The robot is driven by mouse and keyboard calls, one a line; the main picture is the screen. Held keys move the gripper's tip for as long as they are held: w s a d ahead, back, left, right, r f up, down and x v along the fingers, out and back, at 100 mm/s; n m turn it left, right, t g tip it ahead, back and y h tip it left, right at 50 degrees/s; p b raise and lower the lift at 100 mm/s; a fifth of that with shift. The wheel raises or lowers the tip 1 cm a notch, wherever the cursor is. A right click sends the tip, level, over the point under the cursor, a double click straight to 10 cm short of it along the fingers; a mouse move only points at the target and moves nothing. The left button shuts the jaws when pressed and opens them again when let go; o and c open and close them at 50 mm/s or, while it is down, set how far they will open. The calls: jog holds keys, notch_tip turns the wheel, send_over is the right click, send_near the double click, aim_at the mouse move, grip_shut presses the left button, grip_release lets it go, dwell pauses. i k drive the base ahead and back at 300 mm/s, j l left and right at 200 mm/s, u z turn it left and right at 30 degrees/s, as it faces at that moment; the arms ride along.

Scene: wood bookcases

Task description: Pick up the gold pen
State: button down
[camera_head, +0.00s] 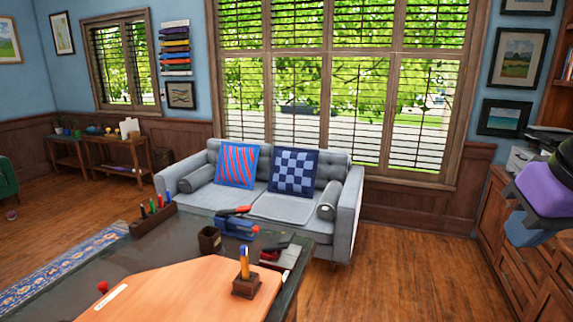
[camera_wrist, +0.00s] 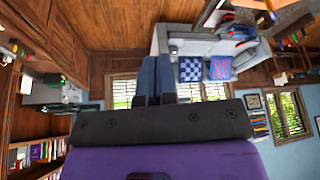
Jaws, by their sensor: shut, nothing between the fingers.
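A yellow-gold pen (camera_head: 245,266) stands upright in a small dark brown square holder (camera_head: 245,288) on the desk, beside a blue one. The pen is small in the picture, and the holder hides its lower end. My gripper (camera_head: 527,232) is at the right edge of the head view, far from the pen and off to the side of the desk. In the wrist view, which is upside down, my gripper's blue-grey fingers (camera_wrist: 157,62) are together with nothing between them.
The dark desk (camera_head: 150,262) carries an orange-brown pad, a pen tray (camera_head: 153,217), an empty-looking brown cup (camera_head: 209,239), a blue tool (camera_head: 236,228) and staplers. A grey sofa (camera_head: 346,222) stands behind. Wood cabinets (camera_head: 515,250) line the right. Wood floor (camera_head: 405,275) between is clear.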

aim_at(245, 260)
jog(key=u, duration=1.5)
jog(key=i+l, duration=0.1)
jog(key=l, duration=0.3)
jog(key=i+l+z, duration=0.1)
jog(key=l, duration=0.25)
jog(key=i+l, duration=0.15)
jog(key=l, duration=0.25)
jog(key=i+l+z, duration=0.15)
jog(key=l, duration=0.2)
jog(key=i+l, duration=0.15)
jog(key=l, duration=0.2)
